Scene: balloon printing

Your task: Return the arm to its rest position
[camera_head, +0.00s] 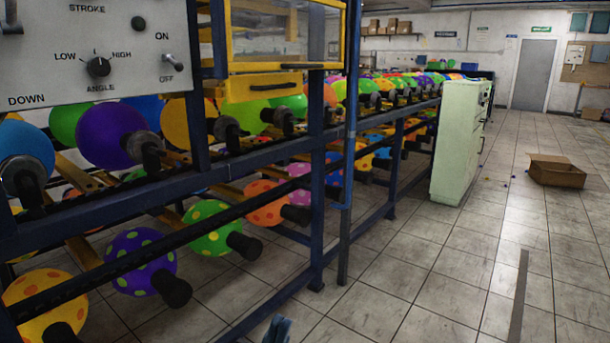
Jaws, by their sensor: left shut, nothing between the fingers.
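My left gripper (278,328) shows only as a small blue-grey tip at the bottom edge, over the tiled floor in front of the balloon rack (317,180). Its fingers are shut with nothing between them. The rest of my left arm is out of the frame. My right gripper is not in view.
A grey control panel (45,55) with knobs and switches is close at upper left. Colourful balloons (140,260) sit on black holders along the rack. A pale cabinet (460,140) stands at its far end.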

